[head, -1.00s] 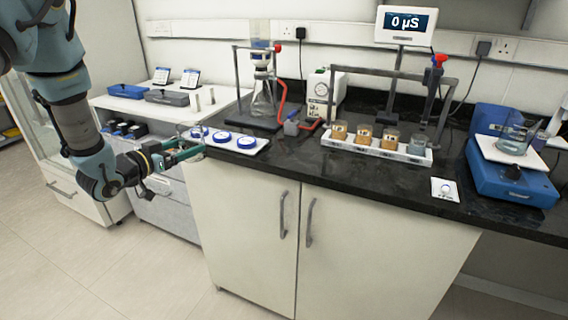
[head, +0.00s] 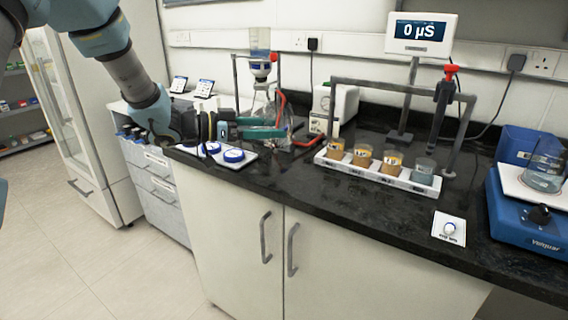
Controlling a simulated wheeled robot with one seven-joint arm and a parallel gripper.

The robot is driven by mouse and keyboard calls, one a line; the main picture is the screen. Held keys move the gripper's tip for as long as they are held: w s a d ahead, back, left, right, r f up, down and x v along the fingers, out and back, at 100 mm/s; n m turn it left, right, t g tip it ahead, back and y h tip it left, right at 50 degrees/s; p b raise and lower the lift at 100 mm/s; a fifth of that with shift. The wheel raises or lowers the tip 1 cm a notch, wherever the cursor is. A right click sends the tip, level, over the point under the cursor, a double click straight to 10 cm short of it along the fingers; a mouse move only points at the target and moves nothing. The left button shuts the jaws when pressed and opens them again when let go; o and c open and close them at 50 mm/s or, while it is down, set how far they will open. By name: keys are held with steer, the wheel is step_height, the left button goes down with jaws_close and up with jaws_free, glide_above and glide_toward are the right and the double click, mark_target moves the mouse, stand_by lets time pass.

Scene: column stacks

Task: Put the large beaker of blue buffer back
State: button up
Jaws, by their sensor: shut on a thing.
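My gripper (head: 288,128) reaches over the black bench with its green fingers pointing right, in front of the column stand. It is shut on a clear, glassy vessel whose outline is hard to make out against the flask and tubing behind. A large glass beaker (head: 545,169) with pale bluish liquid stands upright on the blue stirrer (head: 540,228) at the right edge, far from my gripper. A smaller beaker (head: 424,170) with grey-blue liquid stands at the right end of the white rack (head: 372,178), beside several amber-filled beakers.
A white tray with blue-lidded dishes (head: 234,155) lies just below my gripper. The column (head: 260,62) with its red tubing stands behind it. A probe on a frame (head: 444,95) rises over the rack, near the meter reading 0 µS (head: 421,31). The front bench strip is mostly clear.

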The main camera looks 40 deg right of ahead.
steer(key=shift+f+p, duration=0.6)
steer(key=shift+f, duration=3.4)
steer(key=o, duration=1.3)
steer(key=shift+f, duration=0.1)
steer(key=b+v, duration=0.2)
steer(key=v, duration=1)
